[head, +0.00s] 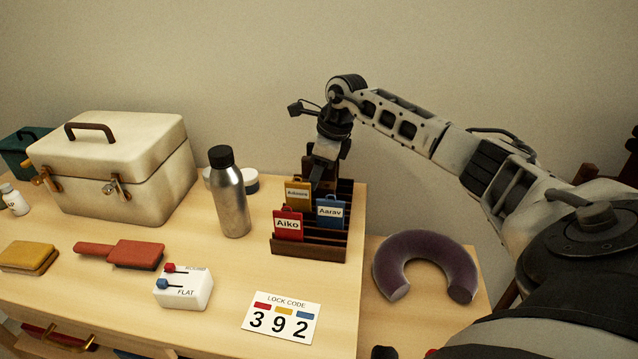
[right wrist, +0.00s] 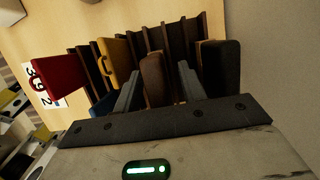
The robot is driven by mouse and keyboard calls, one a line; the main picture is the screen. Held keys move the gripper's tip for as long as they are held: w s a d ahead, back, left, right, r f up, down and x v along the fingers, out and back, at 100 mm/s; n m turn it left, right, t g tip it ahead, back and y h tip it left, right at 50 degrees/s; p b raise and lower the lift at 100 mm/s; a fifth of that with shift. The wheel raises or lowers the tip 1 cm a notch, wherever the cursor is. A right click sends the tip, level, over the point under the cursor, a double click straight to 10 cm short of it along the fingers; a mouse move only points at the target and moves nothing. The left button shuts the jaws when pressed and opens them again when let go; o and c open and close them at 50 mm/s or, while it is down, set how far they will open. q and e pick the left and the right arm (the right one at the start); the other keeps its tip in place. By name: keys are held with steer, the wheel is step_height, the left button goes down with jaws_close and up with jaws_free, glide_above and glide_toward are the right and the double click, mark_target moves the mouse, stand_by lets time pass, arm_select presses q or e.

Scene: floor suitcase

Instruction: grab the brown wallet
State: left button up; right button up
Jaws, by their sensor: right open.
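A brown wallet-like piece (right wrist: 154,82) with rounded corners stands upright in a slotted dark wood rack (head: 310,246). In the right wrist view it lies between the two fingers of my right gripper (right wrist: 160,70), with a visible gap to the right finger; contact on the left is unclear. A darker flat piece (right wrist: 220,68) stands just outside the right finger. In the head view my right gripper (head: 318,183) reaches down into the back of the rack, its fingertips partly hidden by the tags. My left gripper is out of view.
Red (head: 288,225), yellow (head: 298,193) and blue (head: 331,210) name tags stand in the rack's front. A steel bottle (head: 231,205) is left of it. A purple neck pillow (head: 420,250) lies right. A code card (head: 281,318) lies in front.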

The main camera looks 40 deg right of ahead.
jaws_close()
steer(key=shift+r, duration=0.15)
